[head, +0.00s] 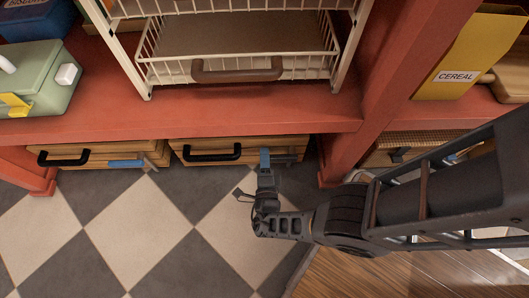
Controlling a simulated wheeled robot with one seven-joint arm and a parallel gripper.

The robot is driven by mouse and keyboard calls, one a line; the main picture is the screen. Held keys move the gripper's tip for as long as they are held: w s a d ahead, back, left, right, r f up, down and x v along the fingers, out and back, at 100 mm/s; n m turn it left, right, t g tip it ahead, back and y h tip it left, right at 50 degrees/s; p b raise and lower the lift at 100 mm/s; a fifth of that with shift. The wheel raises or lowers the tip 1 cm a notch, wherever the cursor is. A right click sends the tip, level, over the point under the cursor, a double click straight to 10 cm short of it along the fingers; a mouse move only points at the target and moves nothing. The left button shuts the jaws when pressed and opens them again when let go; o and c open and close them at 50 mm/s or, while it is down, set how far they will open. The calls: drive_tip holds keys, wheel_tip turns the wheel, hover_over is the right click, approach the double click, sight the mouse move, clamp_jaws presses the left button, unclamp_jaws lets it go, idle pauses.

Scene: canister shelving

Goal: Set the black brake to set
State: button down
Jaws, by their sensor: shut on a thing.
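Two low wooden drawer boxes sit under the red shelf, a left one (103,155) and a right one (190,147). Each has a black handle, one on the left box (62,160) and one on the right box (212,155). The left box also has a blue-grey lever (125,163) on its front. My gripper (266,160) reaches from the right to the right end of the right box's front. It is shut on a small lever (286,158) there, largely hidden by the fingers. I cannot tell which part is the black brake.
The red shelf (230,118) overhangs the boxes closely. A white wire rack (150,60) with a brown-handled drawer stands on it. A green box (45,85) is at left, a yellow cereal box (465,60) at right. A red post (345,155) stands right of my gripper. The checkered floor (140,215) is clear.

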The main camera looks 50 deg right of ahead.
drive_tip(key=shift+f, duration=0.15)
drive_tip(key=c, duration=0.8)
unclamp_jaws()
drive_tip(key=shift+c, duration=0.2)
drive_tip(key=v, duration=0.7)
drive_tip(key=shift+s+a, duration=0.3)
